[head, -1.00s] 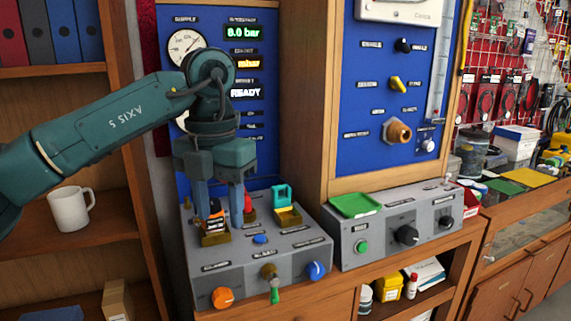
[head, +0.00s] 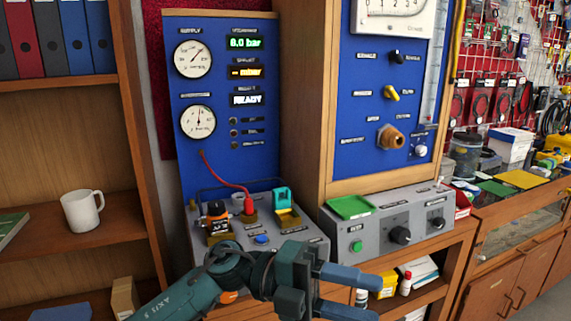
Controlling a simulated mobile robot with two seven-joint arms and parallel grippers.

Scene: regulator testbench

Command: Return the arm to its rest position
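My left arm comes in from the bottom left, low in front of the bench. Its teal gripper (head: 376,298) points right, its two fingers apart with nothing between them. It is below and in front of the grey console (head: 312,244) and hides the console's front. An orange and black part (head: 217,222) stands in the brass holder at the console's left. A red connector (head: 248,206) with a red hose stands behind it, and a teal part (head: 282,198) sits in another holder. My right gripper is not in view.
A second grey console (head: 376,246) with a green tray (head: 350,208) stands at the right. A wooden shelf with a white mug (head: 82,210) is at the left. Bottles stand on the shelf below the right console.

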